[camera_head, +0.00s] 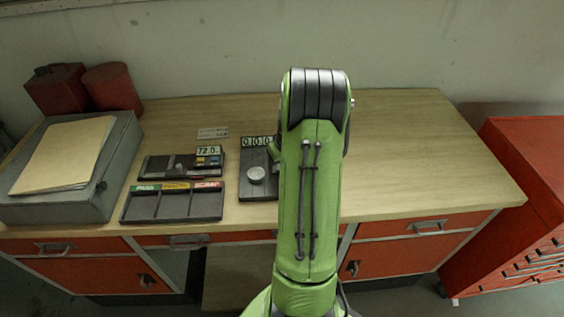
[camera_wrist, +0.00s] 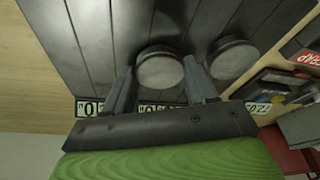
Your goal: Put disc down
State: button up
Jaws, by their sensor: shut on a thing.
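A round grey disc (camera_wrist: 160,70) sits between the two fingers of my gripper (camera_wrist: 163,78) in the wrist view, and my gripper is shut on it. It is over a dark board (camera_wrist: 95,45) with long grooves and number tiles along one edge. I cannot tell whether the held disc touches the board. A second disc (camera_wrist: 233,58) is beside it, to the right in the wrist view. In the head view a disc (camera_head: 256,174) shows on the board (camera_head: 258,192), left of my arm. My arm hides the held disc and most of the gripper there.
A tray (camera_head: 172,219) with three labelled compartments, seemingly empty, is left of the board. Behind it is a gauge with a display (camera_head: 208,151). A grey case (camera_head: 117,165) with a folder (camera_head: 65,152) is farther left. The right of the wooden bench (camera_head: 430,150) is clear.

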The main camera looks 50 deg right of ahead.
jog(key=shift+w+f, duration=0.1)
jog(key=shift+f, duration=0.1)
jog(key=o, duration=1.5)
jog(key=shift+c, duration=0.2)
jog(key=p+v, duration=0.1)
jog(key=v, duration=1.1)
jog(key=shift+a+r, duration=0.2)
jog(key=shift+r, duration=0.05)
